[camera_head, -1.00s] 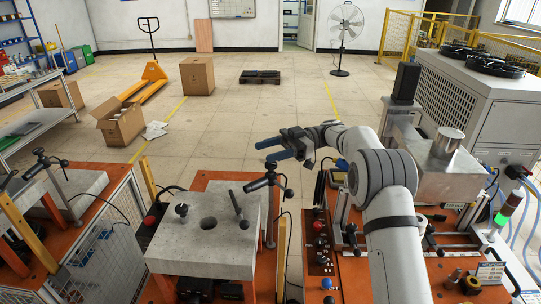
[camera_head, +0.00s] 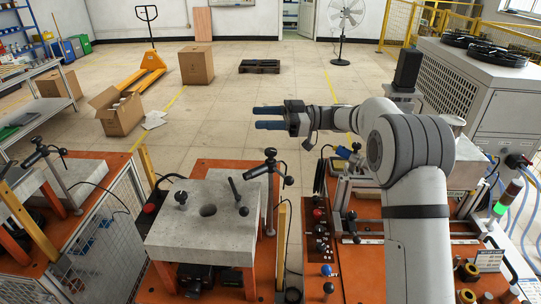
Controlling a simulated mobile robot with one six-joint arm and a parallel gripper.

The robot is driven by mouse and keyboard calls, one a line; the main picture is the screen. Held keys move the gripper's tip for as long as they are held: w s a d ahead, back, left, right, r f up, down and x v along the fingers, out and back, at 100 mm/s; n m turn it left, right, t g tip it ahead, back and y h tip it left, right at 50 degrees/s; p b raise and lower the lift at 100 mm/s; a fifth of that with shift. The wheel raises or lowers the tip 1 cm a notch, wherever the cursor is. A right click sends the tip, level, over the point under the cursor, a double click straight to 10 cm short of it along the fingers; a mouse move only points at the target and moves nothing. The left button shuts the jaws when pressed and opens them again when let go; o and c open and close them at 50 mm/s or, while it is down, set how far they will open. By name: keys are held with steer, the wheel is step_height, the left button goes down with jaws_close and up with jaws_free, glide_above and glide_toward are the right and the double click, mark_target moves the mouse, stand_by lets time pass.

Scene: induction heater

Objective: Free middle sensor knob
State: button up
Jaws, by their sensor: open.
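The middle station has a grey block (camera_head: 215,245) with a round hole on an orange table. A black sensor (camera_head: 262,172) on a post stands at the block's far right corner, with a dark knob (camera_head: 289,181) at its side. Another dark knob (camera_head: 181,197) stands on the block's left part, and a dark lever handle (camera_head: 237,196) on its right part. My gripper (camera_head: 254,118) points left with its two blue fingers apart and empty. In the picture it lies above the sensor, touching nothing.
A similar sensor (camera_head: 36,156) stands at the left station. A control panel with several knobs (camera_head: 318,240) lies right of the block. A grey metal box and a chiller (camera_head: 455,90) stand at the right.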

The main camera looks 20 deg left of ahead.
mark_target(275, 154)
steer(key=t, duration=0.1)
steer(key=f+m+t+y+b, duration=0.1)
steer(key=m+t+b, duration=0.1)
steer(key=shift+s+d+f, duration=0.2)
steer(key=shift+s+f, duration=0.05)
steer(key=m+t+b, duration=0.1)
steer(key=t, duration=0.1)
steer(key=d+f+m+t+b, duration=0.1)
steer(key=t, duration=0.1)
steer(key=d+f+m+t+y+b, duration=0.1)
steer(key=m+t+b, duration=0.1)
steer(key=shift+s+f+t, duration=0.2)
steer(key=shift+s+t, duration=0.1)
steer(key=d+f+m+t+h+b, duration=0.1)
steer(key=d+f+m+t, duration=0.1)
steer(key=s+d+f+m+t+h+b, duration=0.1)
steer(key=f+t, duration=0.1)
steer(key=s+d+f+m+t+h+b, duration=0.1)
steer(key=d+f+m+t+b, duration=0.1)
steer(key=shift+s+d+f+m+t, duration=0.2)
steer(key=shift+s+d+m+t, duration=0.1)
steer(key=shift+t, duration=0.1)
steer(key=p+x, duration=0.1)
steer(key=x, duration=0.6)
steer(key=shift+w+a+f+p, duration=0.1)
steer(key=shift+w+a+p, duration=0.15)
steer(key=shift+w+p, duration=0.05)
